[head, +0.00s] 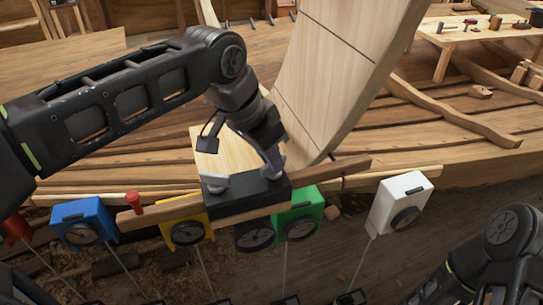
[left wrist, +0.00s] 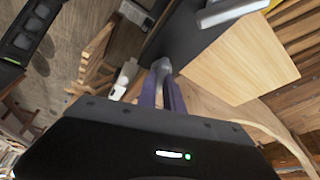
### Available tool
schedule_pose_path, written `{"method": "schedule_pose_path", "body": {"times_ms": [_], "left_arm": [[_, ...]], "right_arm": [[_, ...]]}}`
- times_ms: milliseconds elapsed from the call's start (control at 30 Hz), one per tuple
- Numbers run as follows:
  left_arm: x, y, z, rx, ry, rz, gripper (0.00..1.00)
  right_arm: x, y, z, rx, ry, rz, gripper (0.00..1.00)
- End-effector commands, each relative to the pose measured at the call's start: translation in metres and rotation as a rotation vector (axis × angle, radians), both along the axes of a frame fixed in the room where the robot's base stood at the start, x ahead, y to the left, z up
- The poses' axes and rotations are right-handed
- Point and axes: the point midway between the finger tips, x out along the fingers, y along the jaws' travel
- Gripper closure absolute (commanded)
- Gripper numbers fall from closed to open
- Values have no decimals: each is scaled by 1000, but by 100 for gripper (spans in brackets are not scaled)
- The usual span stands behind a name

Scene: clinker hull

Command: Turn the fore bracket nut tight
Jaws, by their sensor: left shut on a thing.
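A black bracket (head: 262,193) sits on the wooden rail in front of the curved plank. A pale grey nut (head: 215,183) is at its left end in the head view. My left gripper (head: 273,160) reaches down to its right end, shut on another grey nut (left wrist: 161,67); the fingers hide most of that nut in the head view. The left wrist view shows both purple-grey fingers (left wrist: 161,92) close around it, with the other nut (left wrist: 232,11) apart at the top. I cannot tell from labels which is fore. My right gripper is out of view.
Blue (head: 83,216), yellow (head: 180,224), green (head: 305,204) and white (head: 412,192) boxes with dials stand on thin rods along the rail. A red peg (head: 134,203) stands at left. The tall plank (head: 325,75) rises close behind the gripper. A tool table (head: 470,45) is far back.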

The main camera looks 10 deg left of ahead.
Motion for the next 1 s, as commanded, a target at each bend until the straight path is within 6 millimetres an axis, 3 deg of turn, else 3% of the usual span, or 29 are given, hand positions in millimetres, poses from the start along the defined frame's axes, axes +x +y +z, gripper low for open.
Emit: {"method": "schedule_pose_path", "body": {"times_ms": [300, 767, 800, 1000], "left_arm": [[1, 1, 1, 0, -3, -142, 100], [1, 1, 1, 1, -3, -165, 100], [1, 1, 1, 1, -3, -165, 88], [1, 1, 1, 1, -2, -164, 71]], "right_arm": [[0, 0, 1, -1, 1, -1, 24], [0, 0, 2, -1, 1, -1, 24], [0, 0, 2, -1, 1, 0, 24], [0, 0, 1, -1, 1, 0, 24]]}}
